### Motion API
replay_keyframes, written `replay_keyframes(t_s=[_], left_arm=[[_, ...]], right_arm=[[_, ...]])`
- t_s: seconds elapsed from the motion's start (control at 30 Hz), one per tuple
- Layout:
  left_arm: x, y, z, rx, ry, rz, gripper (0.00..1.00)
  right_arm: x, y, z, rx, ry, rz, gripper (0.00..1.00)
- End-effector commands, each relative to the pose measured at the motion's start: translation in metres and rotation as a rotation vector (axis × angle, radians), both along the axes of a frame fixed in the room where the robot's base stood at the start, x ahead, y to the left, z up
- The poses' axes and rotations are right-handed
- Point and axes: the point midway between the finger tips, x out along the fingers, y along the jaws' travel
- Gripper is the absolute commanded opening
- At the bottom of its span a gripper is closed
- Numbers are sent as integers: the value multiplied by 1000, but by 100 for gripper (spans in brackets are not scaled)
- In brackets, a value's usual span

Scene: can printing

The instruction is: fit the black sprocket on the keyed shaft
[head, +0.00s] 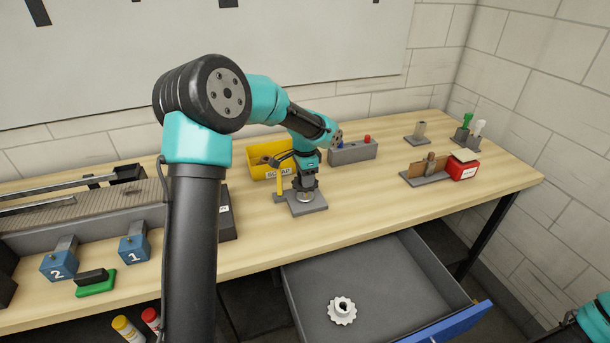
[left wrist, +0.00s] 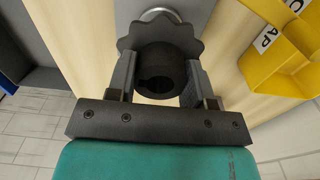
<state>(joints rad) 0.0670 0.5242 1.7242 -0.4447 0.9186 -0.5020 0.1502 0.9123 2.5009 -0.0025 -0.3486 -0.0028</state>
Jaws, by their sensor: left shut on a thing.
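My left gripper (head: 306,182) is shut on the black sprocket, low over a small grey base plate (head: 307,208) on the bench. In the left wrist view the black sprocket (left wrist: 163,62) has its hub between the two fingers, with its toothed rim beyond them and a dark bore facing the camera. A rounded silver piece (left wrist: 160,13) shows just past the teeth. In the head view the gripper largely hides the sprocket. The keyed shaft is not clearly visible, and I cannot tell whether the sprocket touches it. My right gripper is not in view.
A yellow scrap bin (head: 262,172) stands close behind the base plate, with a grey block (head: 353,153) to its right. A white sprocket (head: 342,311) lies in the open drawer (head: 390,275) below. Bench space right of the plate is clear.

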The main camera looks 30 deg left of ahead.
Motion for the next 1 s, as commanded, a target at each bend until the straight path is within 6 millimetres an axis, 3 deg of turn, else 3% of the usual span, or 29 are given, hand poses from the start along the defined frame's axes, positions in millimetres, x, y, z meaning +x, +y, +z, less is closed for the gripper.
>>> replay_keyframes(t_s=[1.0], left_arm=[[0,0,-20,0,0,-1,21]], right_arm=[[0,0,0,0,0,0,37]])
